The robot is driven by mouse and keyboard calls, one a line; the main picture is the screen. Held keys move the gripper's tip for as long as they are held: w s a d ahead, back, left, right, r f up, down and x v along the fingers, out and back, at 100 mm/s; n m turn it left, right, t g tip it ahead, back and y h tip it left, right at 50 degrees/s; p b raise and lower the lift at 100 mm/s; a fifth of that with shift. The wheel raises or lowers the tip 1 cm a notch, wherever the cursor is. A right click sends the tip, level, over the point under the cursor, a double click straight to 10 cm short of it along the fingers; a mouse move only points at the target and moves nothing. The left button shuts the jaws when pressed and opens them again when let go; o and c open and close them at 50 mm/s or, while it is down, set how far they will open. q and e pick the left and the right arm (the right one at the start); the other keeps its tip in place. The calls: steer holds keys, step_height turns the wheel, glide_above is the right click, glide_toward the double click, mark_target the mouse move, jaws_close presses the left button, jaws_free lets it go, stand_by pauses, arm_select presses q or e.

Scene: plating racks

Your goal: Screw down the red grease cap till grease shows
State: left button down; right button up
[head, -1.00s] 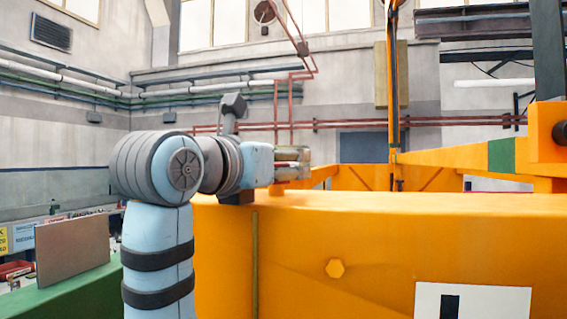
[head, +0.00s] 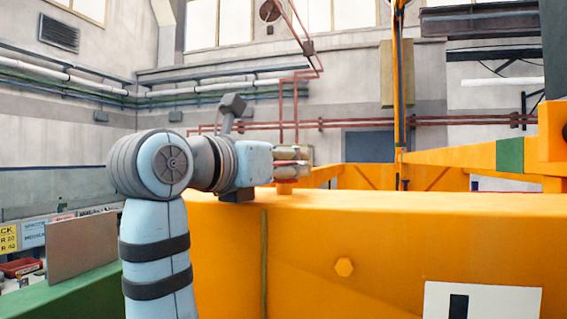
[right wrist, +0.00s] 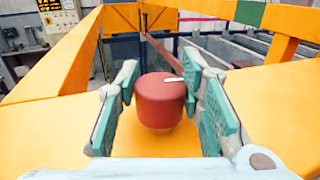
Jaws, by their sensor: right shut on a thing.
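The red grease cap (right wrist: 160,100) stands upright in the middle of the right wrist view, with a short white mark on its top near the right edge. A short orange stub shows just under it, above the orange beam. My right gripper (right wrist: 160,88) is shut on the cap, with teal-padded fingers at its left and right sides. My left gripper is out of view.
An orange post (head: 399,90) stands behind. A green surface with an upright panel (head: 82,245) lies at the left.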

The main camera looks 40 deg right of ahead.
steer(key=shift+m+g, duration=1.55)
steer(key=shift+g, duration=0.85)
steer(key=shift+m+g, duration=1.55)
steer(key=shift+g, duration=0.85)
steer(key=o, duration=1.2)
steer(key=shift+d, duration=0.1)
steer(key=shift+t, duration=0.3)
